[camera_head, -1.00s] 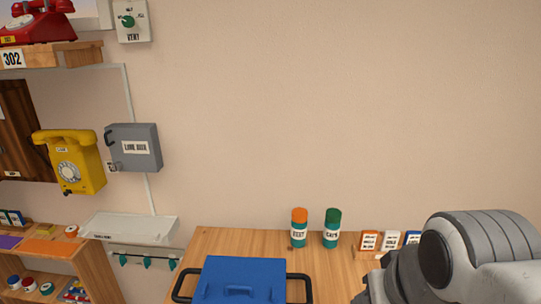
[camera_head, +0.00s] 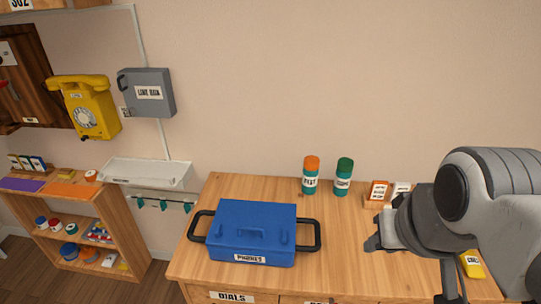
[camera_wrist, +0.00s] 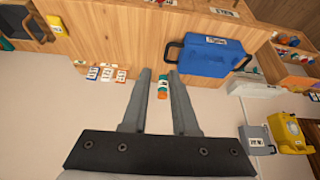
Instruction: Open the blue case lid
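The blue case (camera_head: 251,233) sits on the wooden desk, labelled PHONES, with a black loop handle on each side. Its blue lid (camera_head: 262,212) lies shut and has a small raised grip (camera_head: 249,233) near its front edge. In the wrist view the blue case (camera_wrist: 208,56) shows at the upper right, beyond the fingers. My gripper (camera_wrist: 160,73) is open, with two long grey fingers apart and nothing held between them. In the head view my gripper (camera_head: 374,243) is right of the case, apart from it, and its fingertips are hard to make out.
An orange-topped canister (camera_head: 310,176) and a green-topped canister (camera_head: 343,177) stand behind the case. Small labelled boxes (camera_head: 378,191) stand near my arm. A yellow object (camera_head: 472,264) lies at the right. Bare desk (camera_head: 340,265) lies between case and arm. A shelf (camera_head: 125,240) stands left.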

